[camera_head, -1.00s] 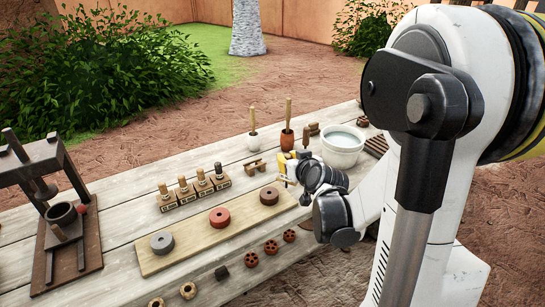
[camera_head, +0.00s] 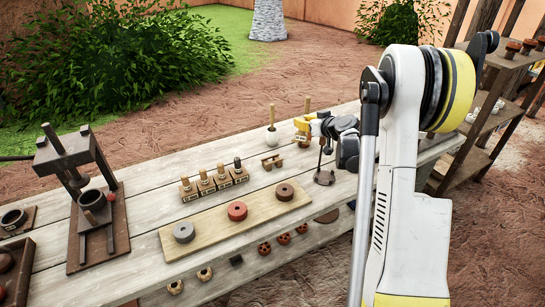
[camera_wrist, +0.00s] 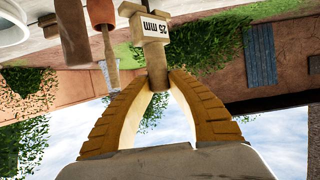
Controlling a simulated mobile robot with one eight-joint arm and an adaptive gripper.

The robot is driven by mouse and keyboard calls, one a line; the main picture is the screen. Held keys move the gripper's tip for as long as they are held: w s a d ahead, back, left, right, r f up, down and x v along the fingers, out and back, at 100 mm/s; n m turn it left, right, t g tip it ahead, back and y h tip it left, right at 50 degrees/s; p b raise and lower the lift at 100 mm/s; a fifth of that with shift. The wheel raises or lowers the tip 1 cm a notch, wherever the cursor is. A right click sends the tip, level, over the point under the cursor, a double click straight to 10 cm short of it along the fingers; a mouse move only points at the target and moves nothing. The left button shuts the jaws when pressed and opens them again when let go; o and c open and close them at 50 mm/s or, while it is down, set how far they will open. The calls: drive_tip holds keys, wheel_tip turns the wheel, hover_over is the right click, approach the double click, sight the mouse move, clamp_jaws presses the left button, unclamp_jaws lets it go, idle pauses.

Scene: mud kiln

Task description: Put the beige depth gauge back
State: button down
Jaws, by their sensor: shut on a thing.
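My gripper (camera_head: 311,125) is shut on the beige depth gauge (camera_wrist: 151,27), above the far right part of the table. In the head view the held gauge is small and hard to make out. A small light wooden rest (camera_head: 272,163) stands on the table below and left of my gripper; it looks empty.
Several labelled stamps (camera_head: 204,184) stand in a row left of the rest. A plank (camera_head: 211,230) carries three discs. A dark press (camera_head: 86,200) stands at the left. A dark stand (camera_head: 325,177) is below my gripper. Upright wooden handles (camera_head: 272,113) rise behind the rest. A shelf (camera_head: 481,130) is at the right.

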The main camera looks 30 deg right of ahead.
drive_tip(key=w+a+f+b, duration=0.5)
drive_tip(key=w+a+f, duration=0.3)
drive_tip(key=f, duration=0.3)
drive_tip(key=shift+w, duration=0.4)
drive_tip(key=shift+f+b, duration=0.5)
drive_tip(key=shift+f, duration=0.05)
drive_tip(key=c, duration=1.4)
unclamp_jaws()
drive_tip(key=shift+o, duration=0.2)
drive_tip(key=shift+r, duration=0.15)
